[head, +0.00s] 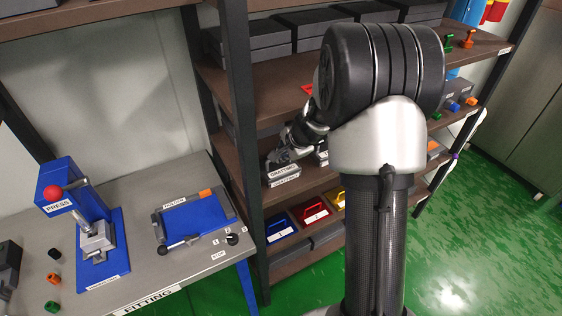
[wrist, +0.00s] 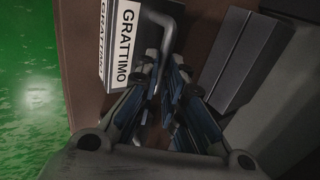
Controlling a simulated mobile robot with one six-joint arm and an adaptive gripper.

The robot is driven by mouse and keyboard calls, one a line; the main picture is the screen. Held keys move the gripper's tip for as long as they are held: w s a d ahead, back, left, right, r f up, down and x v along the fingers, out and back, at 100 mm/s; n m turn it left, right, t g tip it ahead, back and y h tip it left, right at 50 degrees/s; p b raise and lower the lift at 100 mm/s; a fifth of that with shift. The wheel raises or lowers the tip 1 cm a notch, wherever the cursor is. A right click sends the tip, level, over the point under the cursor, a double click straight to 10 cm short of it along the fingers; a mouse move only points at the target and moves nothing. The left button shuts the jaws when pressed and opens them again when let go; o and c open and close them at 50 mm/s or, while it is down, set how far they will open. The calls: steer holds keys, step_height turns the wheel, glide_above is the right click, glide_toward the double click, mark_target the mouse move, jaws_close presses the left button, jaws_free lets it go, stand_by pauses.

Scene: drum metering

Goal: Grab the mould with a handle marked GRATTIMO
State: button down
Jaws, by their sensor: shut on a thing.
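The mould marked GRATTIMO (wrist: 122,45) is a grey block with white labels and a bent grey bar handle (wrist: 160,82). It stands on a brown shelf in the wrist view. My gripper (wrist: 160,75) is shut on the handle, with a finger on each side of the bar. In the head view the mould (head: 285,172) sits at the left end of the middle shelf, and my gripper (head: 277,158) is at its top. My arm hides part of the shelf to the right.
A dark grey block (wrist: 240,55) lies close to the right of my gripper in the wrist view. A dark shelf post (head: 245,150) stands just left of the mould. Coloured bins (head: 312,212) are on the shelf below. A bench with a blue press (head: 80,205) is at left.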

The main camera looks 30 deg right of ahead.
steer(key=shift+r, duration=0.25)
